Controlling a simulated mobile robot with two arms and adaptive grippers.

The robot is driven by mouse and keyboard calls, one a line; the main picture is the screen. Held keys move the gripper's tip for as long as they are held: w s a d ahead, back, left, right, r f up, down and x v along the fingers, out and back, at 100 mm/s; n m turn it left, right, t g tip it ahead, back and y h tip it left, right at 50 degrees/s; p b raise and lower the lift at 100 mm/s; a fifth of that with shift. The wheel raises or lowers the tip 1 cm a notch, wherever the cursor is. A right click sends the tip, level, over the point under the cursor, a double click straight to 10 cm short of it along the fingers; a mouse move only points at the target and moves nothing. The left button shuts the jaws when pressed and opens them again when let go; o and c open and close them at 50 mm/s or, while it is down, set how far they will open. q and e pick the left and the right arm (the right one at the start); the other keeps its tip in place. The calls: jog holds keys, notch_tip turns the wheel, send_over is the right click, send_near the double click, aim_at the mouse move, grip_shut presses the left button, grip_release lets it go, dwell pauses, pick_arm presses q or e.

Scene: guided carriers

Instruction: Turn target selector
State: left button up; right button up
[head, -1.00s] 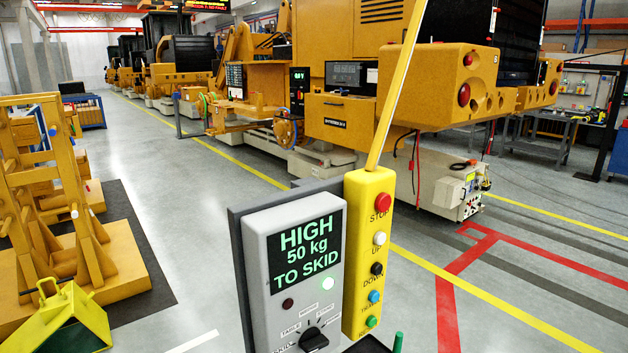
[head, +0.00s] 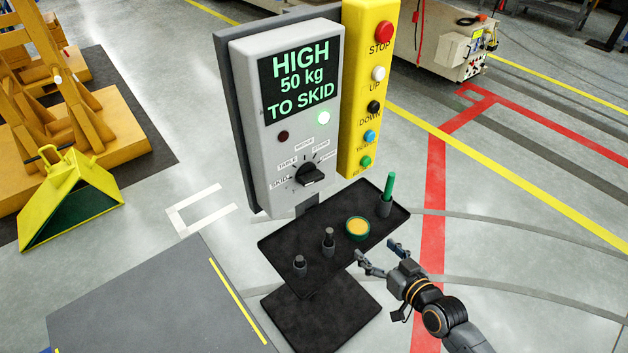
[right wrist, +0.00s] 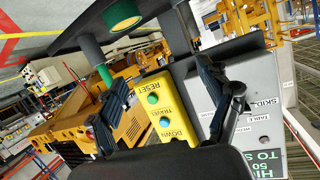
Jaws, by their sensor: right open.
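The target selector is a black rotary knob (head: 310,176) low on a grey control box (head: 245,120). Printed labels fan around it; SKID and TABLE are readable at its left. The knob's grip points right. My right gripper (head: 380,258) is open and empty, below and right of the knob, near the black tray. In the right wrist view the open fingers (right wrist: 172,95) face the box and the yellow pendant. My left gripper is not in view.
A yellow button pendant (head: 362,100) stands right of the box. Below, a black tray (head: 275,245) holds a green stick (head: 387,195), a yellow-topped round button (head: 357,229) and two dark pegs.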

aim_at(316, 179)
jog(key=s+a+r+n+t+y, duration=0.1)
jog(key=a+r+y, duration=0.15)
jog(key=r, duration=0.55)
jog(key=s+a+r+n+y, duration=0.15)
jog(key=a+r, duration=0.25)
jog(key=r, duration=0.5)
jog(key=shift+m+y, duration=0.25)
jog(key=shift+y, duration=0.05)
jog(key=p+x, duration=0.2)
jog(key=x, duration=1.2)
jog(key=shift+w+f, duration=0.15)
jog(key=shift+w, duration=0.1)
jog(key=c, duration=1.2)
jog(key=shift+o, duration=0.2)
